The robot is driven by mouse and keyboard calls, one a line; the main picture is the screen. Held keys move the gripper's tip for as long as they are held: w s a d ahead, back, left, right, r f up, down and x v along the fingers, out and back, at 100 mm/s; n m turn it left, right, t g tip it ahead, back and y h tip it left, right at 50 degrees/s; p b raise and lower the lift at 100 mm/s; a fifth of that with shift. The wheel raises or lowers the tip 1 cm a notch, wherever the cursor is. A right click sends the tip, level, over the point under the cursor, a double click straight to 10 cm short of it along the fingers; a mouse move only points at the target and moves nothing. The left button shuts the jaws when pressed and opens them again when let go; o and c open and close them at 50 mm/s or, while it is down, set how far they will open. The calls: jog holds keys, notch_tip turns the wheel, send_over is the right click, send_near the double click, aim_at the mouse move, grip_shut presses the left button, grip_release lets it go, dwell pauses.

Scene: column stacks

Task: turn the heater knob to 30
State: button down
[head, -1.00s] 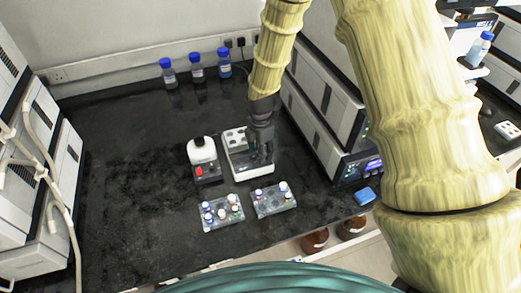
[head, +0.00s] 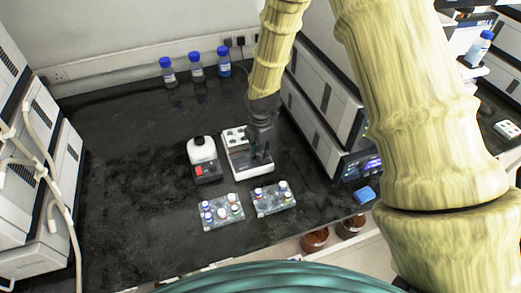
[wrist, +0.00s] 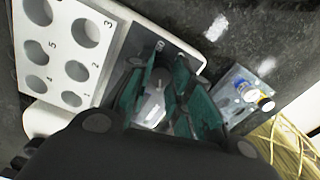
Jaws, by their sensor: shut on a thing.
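The heater (head: 236,160) is a white block unit on the dark bench, with a pale plate of round holes at its back and a dark front panel. In the wrist view its holed plate (wrist: 68,50), with numbers by the holes, is at the left. My gripper (head: 258,152) points down over the front panel. In the wrist view the green-padded fingers (wrist: 160,92) are shut on the knob (wrist: 153,104), a light piece between them. The fingers hide much of the knob, and its setting cannot be read.
A white-capped device (head: 202,150) with a red part stands just left of the heater. Two clear racks of small vials (head: 221,213) (head: 272,199) lie in front. Large instruments (head: 318,105) rise at the right. The bench's left side is clear.

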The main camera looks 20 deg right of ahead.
jog(key=m, duration=0.6)
jog(key=shift+p, duration=0.4)
jog(key=m, duration=0.5)
jog(key=shift+w, duration=0.1)
jog(key=shift+m, duration=0.3)
jog(key=shift+r, duration=0.1)
jog(key=c, duration=1.3)
grip_release()
notch_tip(320, 180, up, 12)
jog(key=shift+f, duration=0.1)
